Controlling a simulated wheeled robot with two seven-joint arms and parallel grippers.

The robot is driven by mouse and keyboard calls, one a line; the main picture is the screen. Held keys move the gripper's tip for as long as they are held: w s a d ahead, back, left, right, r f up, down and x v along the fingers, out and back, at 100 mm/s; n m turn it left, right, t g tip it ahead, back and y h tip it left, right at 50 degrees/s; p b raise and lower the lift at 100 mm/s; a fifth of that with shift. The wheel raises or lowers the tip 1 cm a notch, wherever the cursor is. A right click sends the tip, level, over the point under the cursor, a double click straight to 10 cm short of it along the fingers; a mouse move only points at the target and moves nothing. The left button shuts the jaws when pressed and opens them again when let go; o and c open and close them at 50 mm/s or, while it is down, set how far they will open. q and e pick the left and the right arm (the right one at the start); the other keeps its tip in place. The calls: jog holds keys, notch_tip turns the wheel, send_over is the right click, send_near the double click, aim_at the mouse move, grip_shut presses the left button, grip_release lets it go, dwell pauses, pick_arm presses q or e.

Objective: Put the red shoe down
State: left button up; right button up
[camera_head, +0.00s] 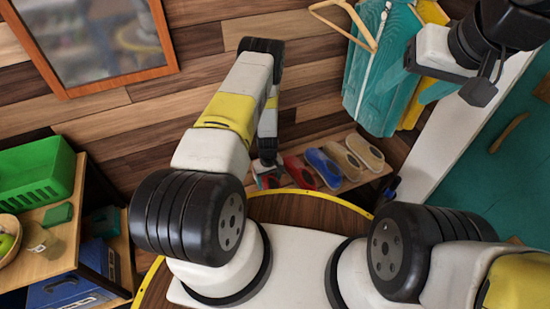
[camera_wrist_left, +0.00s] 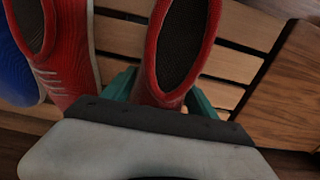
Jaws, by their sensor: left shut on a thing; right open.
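My left gripper (camera_head: 268,178) is low at the wooden wall, at the left end of the row of shoes. In the left wrist view its teal fingers (camera_wrist_left: 160,98) are shut on the heel end of a red shoe (camera_wrist_left: 190,25), one finger on each side. The shoe is over the wooden slats; I cannot tell whether it touches them. A second red shoe (camera_wrist_left: 72,75) is just left of it, and in the head view it (camera_head: 300,172) shows right of my gripper. My right gripper (camera_head: 424,93) is open at the upper right, in front of hanging clothes.
The slatted shoe rack (camera_head: 352,184) also bears a blue shoe (camera_head: 323,168) and two tan shoes (camera_head: 344,160). A shelf with a green crate (camera_head: 35,172) stands at left.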

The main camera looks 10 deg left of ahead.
pick_arm(q)
jog(key=shift+w+a+f, duration=0.1)
jog(key=shift+w+f, duration=0.1)
jog(key=shift+f, duration=0.7)
jog(key=shift+w+a+f, duration=0.1)
jog(key=shift+w+f, duration=0.1)
jog(key=shift+f, duration=0.65)
jog(key=shift+f, duration=0.1)
jog(key=o, duration=1.7)
jog(key=shift+c, duration=0.2)
